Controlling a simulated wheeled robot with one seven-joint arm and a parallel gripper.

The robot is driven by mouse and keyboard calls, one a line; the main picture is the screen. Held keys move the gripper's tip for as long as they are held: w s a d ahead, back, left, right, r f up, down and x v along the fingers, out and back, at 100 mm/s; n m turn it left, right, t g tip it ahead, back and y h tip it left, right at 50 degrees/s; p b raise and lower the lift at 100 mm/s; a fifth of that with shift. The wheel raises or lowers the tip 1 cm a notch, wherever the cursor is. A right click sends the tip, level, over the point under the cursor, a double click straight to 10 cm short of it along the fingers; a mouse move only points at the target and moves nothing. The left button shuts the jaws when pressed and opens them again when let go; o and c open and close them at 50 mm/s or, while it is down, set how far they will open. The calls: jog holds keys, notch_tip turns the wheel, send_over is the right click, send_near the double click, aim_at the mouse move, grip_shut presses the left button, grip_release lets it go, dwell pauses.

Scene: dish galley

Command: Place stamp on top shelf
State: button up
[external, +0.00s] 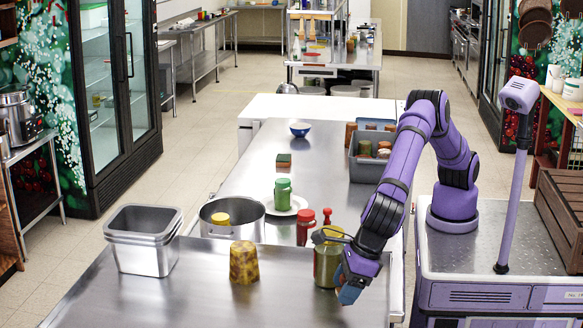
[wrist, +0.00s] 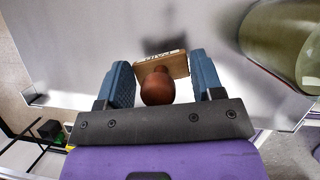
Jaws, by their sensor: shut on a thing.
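The stamp (wrist: 158,88) has a round brown knob and a pale wooden block with lettering on its edge. In the external view my gripper (external: 348,291) points down at the right side of the front steel surface, just right of a green jar. The stamp is hidden there by the gripper. I cannot tell whether it touches the surface. I cannot tell which surface is the top shelf.
The green jar (external: 326,262) stands close to my gripper and also shows in the wrist view (wrist: 283,45). A yellow-brown canister (external: 243,262) and steel bin (external: 143,252) stand left. Behind are a round pan (external: 231,228), red-capped bottles (external: 305,228) and a grey crate (external: 368,168).

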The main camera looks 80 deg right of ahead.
jog(key=shift+w+a+f, duration=0.2)
jog(key=shift+w+a, duration=0.15)
jog(key=shift+a, duration=0.05)
jog(key=shift+f, duration=1.6)
jog(key=shift+f, duration=0.1)
jog(key=o, duration=0.9)
jog(key=v, duration=1.2)
jog(key=shift+s, duration=0.1)
